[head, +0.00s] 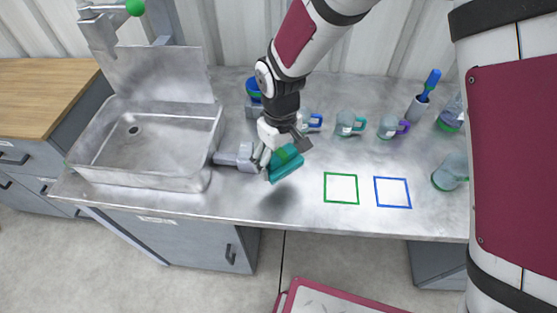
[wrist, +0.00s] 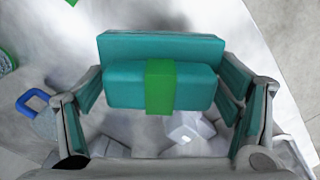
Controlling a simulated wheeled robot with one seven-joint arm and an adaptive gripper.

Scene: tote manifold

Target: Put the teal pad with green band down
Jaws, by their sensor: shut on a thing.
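The teal pad with green band (head: 287,165) is held up above the steel counter (head: 240,208), and a dark shadow lies on the counter below it. The pad looks clear of the counter. Part of it is hidden behind the fingers in the head view.
A green square outline (head: 341,203) and a blue square outline (head: 393,207) are marked on the counter to the right, both empty. A sink (head: 205,170) lies left. Mugs, including a teal-handled one (head: 345,124) and a purple-handled one (head: 388,128), stand behind the outlines.

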